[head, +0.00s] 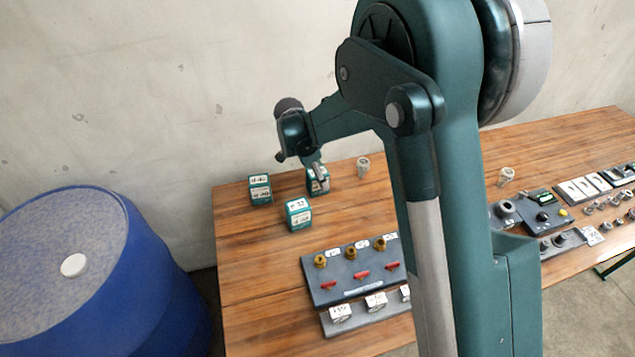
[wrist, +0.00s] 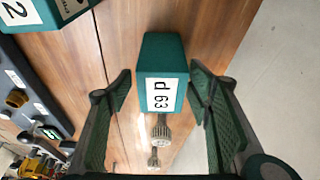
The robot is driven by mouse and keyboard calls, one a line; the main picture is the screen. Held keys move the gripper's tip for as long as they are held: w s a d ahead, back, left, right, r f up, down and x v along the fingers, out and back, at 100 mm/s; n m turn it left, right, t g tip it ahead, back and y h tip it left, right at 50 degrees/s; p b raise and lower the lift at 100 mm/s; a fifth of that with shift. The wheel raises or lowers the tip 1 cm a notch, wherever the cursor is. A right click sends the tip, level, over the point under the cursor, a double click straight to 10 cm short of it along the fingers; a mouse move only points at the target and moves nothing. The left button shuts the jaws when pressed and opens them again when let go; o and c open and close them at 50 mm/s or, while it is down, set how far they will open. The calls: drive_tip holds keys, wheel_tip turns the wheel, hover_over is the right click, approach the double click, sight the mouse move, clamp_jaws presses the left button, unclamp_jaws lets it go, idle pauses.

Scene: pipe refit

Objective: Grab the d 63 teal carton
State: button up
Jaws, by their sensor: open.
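The d 63 teal carton (wrist: 162,55) lies between my fingers in the wrist view, with its white "d 63" label facing the camera. In the head view, the teal carton (head: 313,187) under my fingers stands at the back of the wooden table, partly hidden by them. My gripper (wrist: 160,88) is open, with one finger on each side of the carton. A gap shows on both sides, wider on the left. In the head view my gripper (head: 319,172) comes down over this carton from above.
Two other teal cartons stand nearby, one to the left (head: 260,190) and one in front (head: 298,215). A metal fitting (head: 363,167) stands to the right. A valve board (head: 352,272) lies in front. A blue drum (head: 95,280) stands left of the table.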

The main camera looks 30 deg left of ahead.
drive_tip(key=shift+b+x, duration=0.35)
drive_tip(key=shift+x, duration=1.7)
drive_tip(key=shift+w, duration=0.1)
drive_tip(key=shift+c, duration=0.7)
drive_tip(key=c, duration=1)
